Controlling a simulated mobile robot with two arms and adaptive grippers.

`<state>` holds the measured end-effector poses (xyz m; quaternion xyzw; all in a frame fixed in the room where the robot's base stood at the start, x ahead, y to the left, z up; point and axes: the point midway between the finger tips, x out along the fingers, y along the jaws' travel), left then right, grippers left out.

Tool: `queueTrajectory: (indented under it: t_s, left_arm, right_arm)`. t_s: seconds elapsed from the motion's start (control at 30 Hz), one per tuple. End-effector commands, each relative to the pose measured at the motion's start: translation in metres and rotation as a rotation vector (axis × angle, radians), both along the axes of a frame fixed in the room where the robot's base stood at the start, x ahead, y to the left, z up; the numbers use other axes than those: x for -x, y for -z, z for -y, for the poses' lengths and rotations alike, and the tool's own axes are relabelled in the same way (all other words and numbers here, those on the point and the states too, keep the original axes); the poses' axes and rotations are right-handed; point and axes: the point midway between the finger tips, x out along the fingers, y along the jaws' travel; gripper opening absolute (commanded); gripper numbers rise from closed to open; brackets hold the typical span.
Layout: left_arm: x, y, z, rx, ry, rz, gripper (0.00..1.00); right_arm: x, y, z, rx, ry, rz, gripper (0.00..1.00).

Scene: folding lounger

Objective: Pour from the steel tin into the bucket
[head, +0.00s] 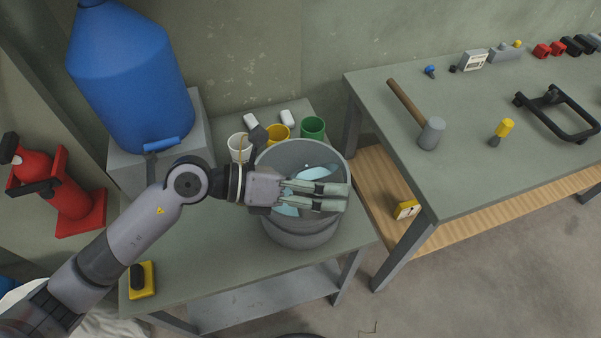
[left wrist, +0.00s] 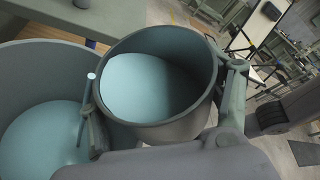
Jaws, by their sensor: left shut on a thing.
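The steel tin (left wrist: 160,131) is a dark grey round vessel with pale blue liquid inside, seen close up in the left wrist view. My left gripper (left wrist: 165,140) is shut on it, with a finger on either side. The bucket (head: 300,236) is a wide grey vessel on the low table, and my left gripper (head: 345,197) is over its mouth in the head view. Pale blue shows inside the bucket there. In the left wrist view the bucket (left wrist: 50,47) is left of the tin and holds pale blue liquid. My right gripper is not in view.
White, yellow (head: 278,133) and green (head: 312,127) cups stand behind the bucket. A large blue container (head: 130,80) is at back left. A yellow-and-black object (head: 142,280) lies at the table's front left. A workbench with a hammer (head: 431,133) is to the right.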

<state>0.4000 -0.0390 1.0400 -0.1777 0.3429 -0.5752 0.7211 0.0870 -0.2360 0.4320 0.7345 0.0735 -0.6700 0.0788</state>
Motion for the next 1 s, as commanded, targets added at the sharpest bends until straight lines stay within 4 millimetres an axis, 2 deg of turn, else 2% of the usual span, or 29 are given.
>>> queueTrajectory:
  t_s: [1.0]
  left_arm:
    - [-0.0029, 0.0027, -0.0008, 0.028, -0.001, -0.066, 0.36]
  right_arm:
    - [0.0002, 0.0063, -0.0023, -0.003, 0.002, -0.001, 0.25]
